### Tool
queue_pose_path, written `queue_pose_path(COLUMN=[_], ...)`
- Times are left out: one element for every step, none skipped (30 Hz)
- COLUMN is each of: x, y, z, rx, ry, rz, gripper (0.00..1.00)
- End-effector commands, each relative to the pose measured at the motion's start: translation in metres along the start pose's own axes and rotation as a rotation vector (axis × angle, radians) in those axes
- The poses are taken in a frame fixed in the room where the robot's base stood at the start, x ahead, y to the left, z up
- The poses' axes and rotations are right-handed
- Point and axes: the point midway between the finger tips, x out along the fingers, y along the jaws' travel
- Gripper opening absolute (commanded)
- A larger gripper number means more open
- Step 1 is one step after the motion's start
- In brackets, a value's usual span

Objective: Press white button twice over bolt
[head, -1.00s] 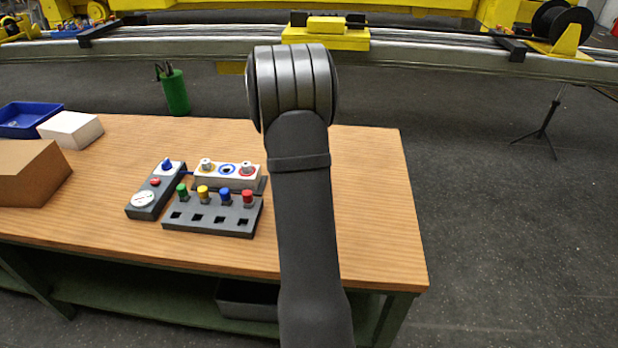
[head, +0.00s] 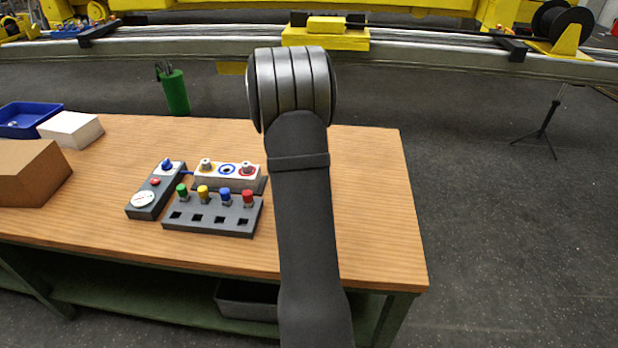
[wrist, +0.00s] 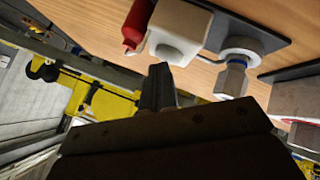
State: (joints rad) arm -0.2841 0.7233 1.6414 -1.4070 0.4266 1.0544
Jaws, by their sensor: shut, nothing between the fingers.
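In the wrist view, my gripper (wrist: 160,72) is shut and empty, its dark fingertips close below a white block (wrist: 180,32). I cannot tell whether they touch it. A red pointed part (wrist: 137,24) is just left of the white block. In the head view my arm hides the gripper, and I cannot make out this white block or bolt there.
On the wooden table (head: 365,200) are a dark block with coloured pegs (head: 210,219), a white block with ringed fittings (head: 228,181) and a dark control box (head: 150,208). A brown box (head: 30,172) and blue tray (head: 30,120) are left. The table's right part is clear.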

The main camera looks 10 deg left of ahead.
Motion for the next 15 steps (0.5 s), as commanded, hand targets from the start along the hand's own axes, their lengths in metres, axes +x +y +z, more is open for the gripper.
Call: queue_pose_path(x=[0.000, 0.000, -0.001, -0.001, -0.002, -0.003, -0.004, -0.006, -0.007, -0.009, -0.010, -0.011, -0.012, -0.012, -0.013], y=[0.000, 0.000, 0.001, 0.001, 0.002, 0.003, 0.003, 0.004, 0.005, 0.006, 0.007, 0.008, 0.008, 0.009, 0.009], z=[0.001, 0.000, 0.000, -0.001, -0.001, -0.002, -0.003, -0.004, -0.005, -0.006, -0.007, -0.008, -0.008, -0.009, -0.009], rx=[0.000, 0.000, 0.001, 0.001, 0.002, 0.001, 0.001, 0.001, 0.002, 0.002, 0.001, 0.001, 0.002, 0.002, 0.000], ry=[-0.001, -0.001, -0.001, -0.001, -0.001, 0.000, 0.000, 0.001, 0.001, 0.001, 0.001, 0.000, 0.000, 0.000, 0.000], rz=[0.000, 0.000, 0.000, 0.000, 0.000, 0.000, 0.000, 0.001, 0.000, 0.000, 0.000, 0.000, 0.000, 0.000, 0.000], gripper=[0.00, 0.00, 0.00, 0.00, 0.00, 0.00, 0.00, 0.00, 0.00, 0.00, 0.00, 0.00, 0.00, 0.00, 0.00])
